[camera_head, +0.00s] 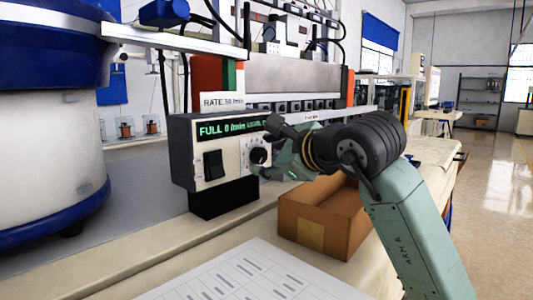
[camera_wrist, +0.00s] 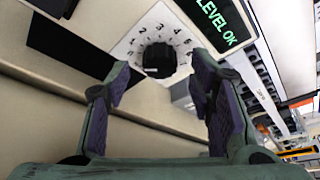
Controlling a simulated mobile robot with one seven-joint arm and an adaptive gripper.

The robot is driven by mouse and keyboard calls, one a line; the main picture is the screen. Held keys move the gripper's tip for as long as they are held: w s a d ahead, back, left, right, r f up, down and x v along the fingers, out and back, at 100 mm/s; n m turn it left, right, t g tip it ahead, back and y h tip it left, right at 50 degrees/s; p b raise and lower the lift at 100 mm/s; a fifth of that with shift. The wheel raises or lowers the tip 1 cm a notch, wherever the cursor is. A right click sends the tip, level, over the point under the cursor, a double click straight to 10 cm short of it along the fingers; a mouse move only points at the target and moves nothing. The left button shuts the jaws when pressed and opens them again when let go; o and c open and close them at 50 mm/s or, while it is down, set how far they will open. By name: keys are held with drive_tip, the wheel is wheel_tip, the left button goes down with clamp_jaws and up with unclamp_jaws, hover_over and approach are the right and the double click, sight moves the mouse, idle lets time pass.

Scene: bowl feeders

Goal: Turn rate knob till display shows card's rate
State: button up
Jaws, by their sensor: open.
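The control box (camera_head: 215,182) stands on the bench with a green display (camera_head: 235,128) reading "FULL 0 /min", the rest small or partly covered. The wrist view shows "LEVEL OK" on the display (camera_wrist: 222,18). A white card (camera_head: 223,101) above the box reads "RATE", with a number that looks like 30 /min. The black rate knob (camera_head: 258,155) sits on a white numbered dial; the knob also shows in the wrist view (camera_wrist: 159,60). My gripper (camera_wrist: 166,82) is open, its fingers either side of the knob's lower part in that view; contact is not visible.
A black rocker switch (camera_head: 214,165) is left of the dial. A cardboard box (camera_head: 318,222) stands right of the control box, under my arm. A large white and blue bowl feeder (camera_head: 45,150) fills the left. A printed sheet (camera_head: 255,272) lies in front.

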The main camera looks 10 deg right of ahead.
drive_tip(key=shift+w+a+f, duration=0.15)
drive_tip(key=shift+w+f, duration=0.05)
drive_tip(key=shift+w, duration=0.35)
drive_tip(key=c, duration=1.2)
drive_tip(key=shift+o, duration=0.2)
